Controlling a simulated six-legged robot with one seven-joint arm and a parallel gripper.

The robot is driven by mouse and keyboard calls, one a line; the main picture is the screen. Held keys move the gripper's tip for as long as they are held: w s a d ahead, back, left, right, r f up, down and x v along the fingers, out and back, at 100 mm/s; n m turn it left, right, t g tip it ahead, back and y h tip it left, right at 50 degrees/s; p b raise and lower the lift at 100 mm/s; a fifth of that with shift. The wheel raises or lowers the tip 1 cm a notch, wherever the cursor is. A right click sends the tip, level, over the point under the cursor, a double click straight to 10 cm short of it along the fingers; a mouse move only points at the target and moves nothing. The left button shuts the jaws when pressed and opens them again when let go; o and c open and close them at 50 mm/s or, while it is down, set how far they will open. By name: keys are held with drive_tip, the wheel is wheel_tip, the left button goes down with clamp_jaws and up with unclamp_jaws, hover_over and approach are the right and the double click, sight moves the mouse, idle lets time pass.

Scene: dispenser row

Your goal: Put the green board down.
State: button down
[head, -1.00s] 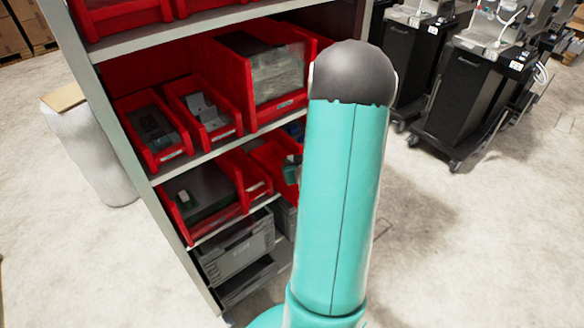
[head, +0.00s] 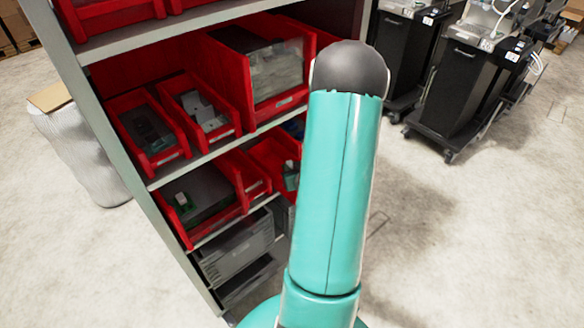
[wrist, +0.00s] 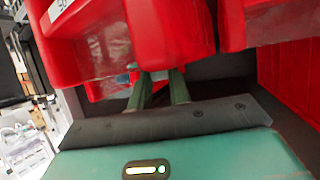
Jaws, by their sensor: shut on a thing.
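My gripper (wrist: 158,78) shows in the wrist view, its two dark green fingers reaching toward the red bins. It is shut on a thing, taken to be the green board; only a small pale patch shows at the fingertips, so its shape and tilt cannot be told. A red bin front is right above the fingertips; whether they touch cannot be told. In the head view my arm hides most of the gripper; a small teal part (head: 290,176) shows at the lower right red bin (head: 266,152).
The grey shelf rack (head: 160,180) holds several red bins on its levels. A grey crate (head: 235,250) stands below. Black carts (head: 455,85) stand at the right, and a white wrapped bin (head: 80,150) stands left of the rack.

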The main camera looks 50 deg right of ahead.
drive_tip(key=shift+f, duration=0.55)
drive_tip(key=c, duration=1.3)
unclamp_jaws()
